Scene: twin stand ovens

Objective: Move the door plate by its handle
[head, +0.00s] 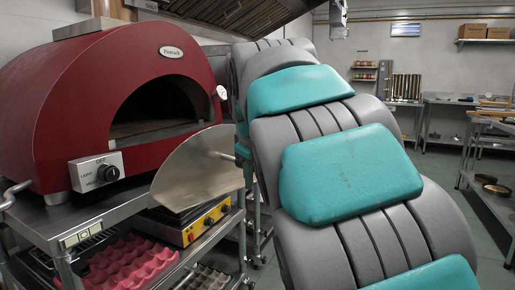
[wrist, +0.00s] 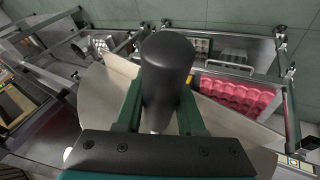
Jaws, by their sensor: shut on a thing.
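The door plate (head: 195,172) is a half-round sheet of bare metal. It is off the oven and held in the air, tilted, in front and to the right of the red oven's mouth. In the wrist view the plate (wrist: 105,98) spreads out beyond my fingers. Its black rounded handle (wrist: 167,72) stands between the green fingers of my gripper (wrist: 160,112), which is shut on it. In the head view my arm hides the handle and most of my gripper. The red oven (head: 60,105) stands at left with its arched mouth (head: 155,108) open.
The oven sits on a metal stand (head: 85,222). A yellow-sided appliance (head: 205,222) lies below the plate. A pink moulded tray (head: 125,268) is on the lower shelf. My arm blocks the middle; shelves (head: 480,118) line the right.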

